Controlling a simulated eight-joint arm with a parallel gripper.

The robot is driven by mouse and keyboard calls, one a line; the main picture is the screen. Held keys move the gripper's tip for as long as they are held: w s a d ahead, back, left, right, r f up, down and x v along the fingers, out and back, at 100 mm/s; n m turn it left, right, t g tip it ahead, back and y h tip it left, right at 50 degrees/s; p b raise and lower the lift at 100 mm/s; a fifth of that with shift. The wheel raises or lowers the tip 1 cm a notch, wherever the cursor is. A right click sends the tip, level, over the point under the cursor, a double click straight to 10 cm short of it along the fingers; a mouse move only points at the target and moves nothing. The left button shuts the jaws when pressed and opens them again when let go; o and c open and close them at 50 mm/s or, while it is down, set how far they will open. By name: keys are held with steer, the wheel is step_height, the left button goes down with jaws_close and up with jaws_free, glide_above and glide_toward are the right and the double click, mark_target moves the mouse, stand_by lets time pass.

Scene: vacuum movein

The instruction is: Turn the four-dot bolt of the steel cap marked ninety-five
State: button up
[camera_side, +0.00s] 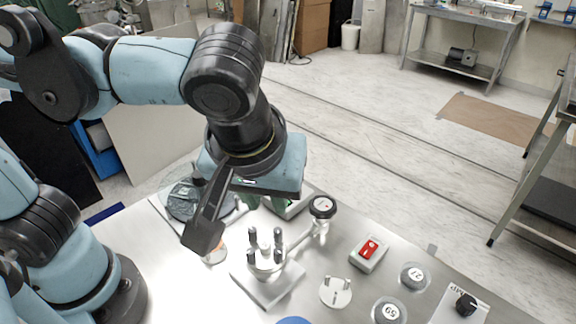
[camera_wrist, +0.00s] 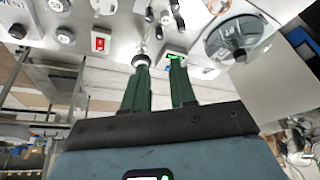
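My gripper (camera_wrist: 159,60) is open, its two green fingers apart with nothing visible between them. In the side view my gripper (camera_side: 264,203) points down above the back of the steel table, behind a four-post fixture. Two round caps lie at the front right. The nearer round cap (camera_side: 390,311) has a mark that looks like 59 from this angle. The farther round cap (camera_side: 413,276) has a mark like 21. Both are well away from my gripper. I cannot make out a ninety-five or a four-dot bolt in either view.
The four-post fixture (camera_side: 265,270) stands beside a black-topped gauge or knob (camera_side: 322,207). A red switch (camera_side: 369,251), a white disc (camera_side: 335,291) and a black knob (camera_side: 466,304) are to the right.

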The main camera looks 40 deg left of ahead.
steer(key=shift+o, duration=0.5)
steer(key=shift+o, duration=1)
steer(key=m+g+h, duration=0.3)
steer(key=m+g, duration=0.1)
steer(key=m, duration=0.2)
glide_toward(278, 229)
steer(key=shift+s+d+f, duration=0.1)
steer(key=shift+d+f, duration=0.05)
steer(key=shift+f, duration=4.25)
jaws_close()
